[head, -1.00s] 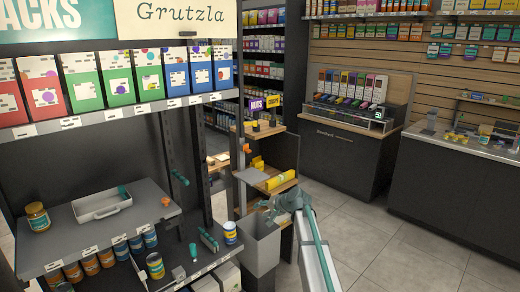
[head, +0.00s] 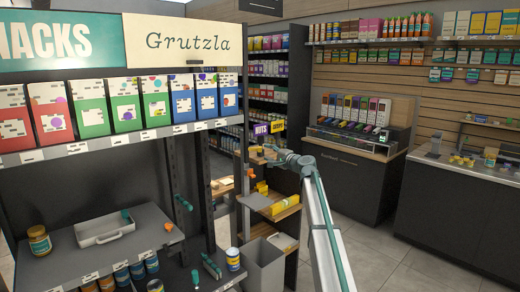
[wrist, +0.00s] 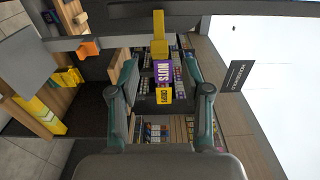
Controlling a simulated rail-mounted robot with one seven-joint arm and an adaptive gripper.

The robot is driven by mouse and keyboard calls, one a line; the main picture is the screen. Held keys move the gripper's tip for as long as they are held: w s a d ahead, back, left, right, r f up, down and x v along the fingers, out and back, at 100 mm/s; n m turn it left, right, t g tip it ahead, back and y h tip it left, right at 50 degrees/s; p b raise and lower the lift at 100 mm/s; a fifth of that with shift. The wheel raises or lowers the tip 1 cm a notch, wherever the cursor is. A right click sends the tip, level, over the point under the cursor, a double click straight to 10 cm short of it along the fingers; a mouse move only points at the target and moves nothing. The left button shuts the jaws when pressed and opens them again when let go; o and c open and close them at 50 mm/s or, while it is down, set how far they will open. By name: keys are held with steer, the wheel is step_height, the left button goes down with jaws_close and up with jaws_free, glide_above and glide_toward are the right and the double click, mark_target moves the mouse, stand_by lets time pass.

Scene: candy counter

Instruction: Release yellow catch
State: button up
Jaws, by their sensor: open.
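The yellow catch (wrist: 158,36) shows in the wrist view as a narrow yellow bar with a wider end, against a dark rail at the top. It lies beyond and between my fingertips, apparently not touched. My gripper (wrist: 158,65) is open, one green finger on each side, with nothing between them. In the head view my gripper (head: 269,156) is at the upper part of the small wooden shelf unit (head: 284,213), below the signs. There the catch is too small to tell apart for certain.
An orange piece (wrist: 90,48) and yellow blocks (wrist: 68,77) are left of my fingers in the wrist view. A purple NUTS sign (wrist: 162,74) shows behind. A grey bin (head: 264,268) stands below my arm. The snack shelf's edge (head: 190,128) is to the left.

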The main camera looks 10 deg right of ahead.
mark_target(260, 150)
steer(key=p+x, duration=0.1)
steer(key=x, duration=0.4)
steer(key=shift+w+a+r+p, duration=0.1)
steer(key=shift+w+p, duration=0.25)
steer(key=shift+w+a, duration=0.3)
steer(key=shift+w, duration=0.05)
steer(key=shift+c, duration=0.2)
jaws_close()
